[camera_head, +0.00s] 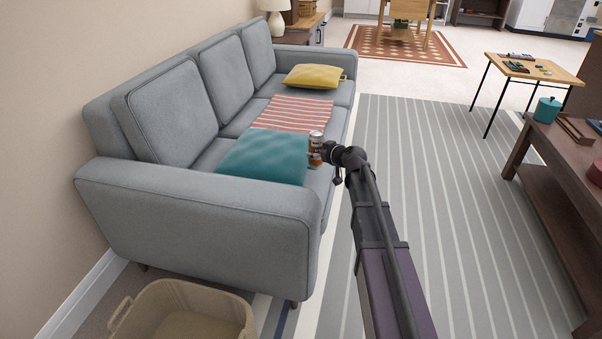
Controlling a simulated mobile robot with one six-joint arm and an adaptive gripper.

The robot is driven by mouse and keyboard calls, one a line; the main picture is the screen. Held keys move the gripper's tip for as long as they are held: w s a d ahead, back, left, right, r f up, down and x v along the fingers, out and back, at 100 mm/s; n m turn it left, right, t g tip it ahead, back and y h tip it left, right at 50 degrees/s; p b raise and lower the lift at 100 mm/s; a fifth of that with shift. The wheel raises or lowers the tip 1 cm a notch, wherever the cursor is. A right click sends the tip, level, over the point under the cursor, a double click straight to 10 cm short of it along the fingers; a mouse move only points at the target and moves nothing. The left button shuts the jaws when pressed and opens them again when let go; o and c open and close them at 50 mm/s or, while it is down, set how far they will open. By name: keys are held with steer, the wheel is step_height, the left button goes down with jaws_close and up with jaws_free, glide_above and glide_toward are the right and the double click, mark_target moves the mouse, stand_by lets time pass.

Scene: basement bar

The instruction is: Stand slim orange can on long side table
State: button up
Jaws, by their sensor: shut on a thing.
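A slim orange can (316,141) with a pale top shows near the front edge of the grey sofa's seat, beside the teal cushion. My gripper (320,153) is shut on the can, which looks upright. My gripper's fingers are small and partly hidden in this view. A long dark wooden table (540,155) with a lower shelf runs along the right edge. A wooden side piece (309,28) stands behind the sofa's far end. I cannot tell which of these is the long side table.
The grey sofa (190,205) holds a teal cushion (262,160), a striped throw (292,113) and a yellow cushion (313,76). A basket (180,300) stands in front. A small folding table (528,68) bears small items. The striped rug (440,200) is clear.

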mark_target(320, 166)
steer(key=shift+f+b, duration=2.45)
steer(key=shift+f, duration=0.3)
steer(key=shift+f+b, duration=1.85)
steer(key=shift+b, duration=0.05)
steer(key=shift+f, duration=0.1)
steer(key=o, duration=1.2)
steer(key=shift+r, duration=0.2)
steer(key=p+v, duration=0.4)
steer(key=v, duration=0.8)
steer(key=shift+p, duration=0.3)
